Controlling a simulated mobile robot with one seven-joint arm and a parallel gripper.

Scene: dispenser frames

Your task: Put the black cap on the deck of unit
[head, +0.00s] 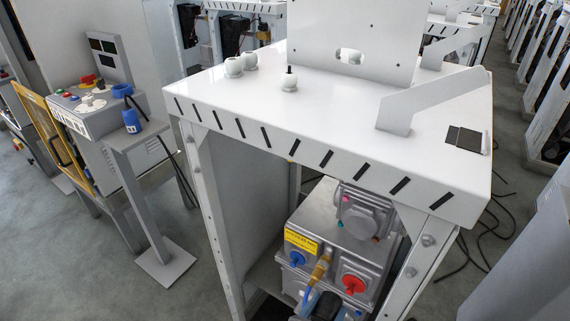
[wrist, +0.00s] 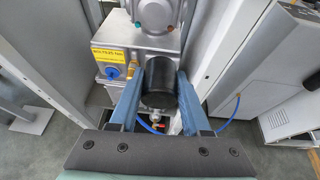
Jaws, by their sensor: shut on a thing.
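The black cap (wrist: 159,80) is a short dark cylinder between the two blue fingers of my gripper (wrist: 160,88) in the wrist view. The fingers are shut on its sides. In the head view the cap (head: 326,306) shows at the bottom edge, in front of the grey machine box and lower than the deck. The unit's white deck (head: 330,112) fills the middle of the head view, with black slanted slots along its front edge. The cap's underside is hidden.
White round fittings (head: 289,81), an upright white panel (head: 350,35), a slanted bracket (head: 430,100) and a dark square (head: 465,138) occupy parts of the deck. Its front middle is bare. The grey machine box (head: 335,240) stands below. A control stand (head: 100,110) is at left.

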